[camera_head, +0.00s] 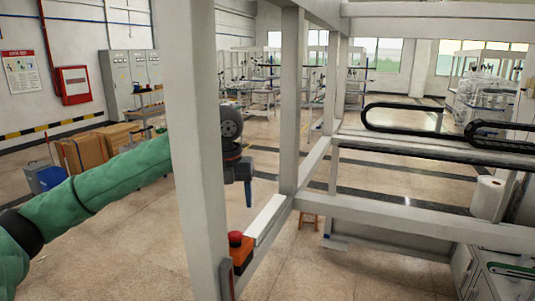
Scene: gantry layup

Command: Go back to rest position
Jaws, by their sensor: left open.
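My left arm, in a green sleeve, comes in from the left and passes behind a thick pale post of the gantry frame (192,130). My left gripper (248,199) shows just right of that post, pointing down, above the floor and near a pale frame beam. Its jaws are open, and I see nothing held in them. Part of the wrist is hidden by the post. My right gripper is not in view.
A red emergency-stop button on an orange box (240,252) sits on the frame below my left gripper. Black cable chains (402,118) and a white roll (487,197) are on the right. Open floor lies beyond.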

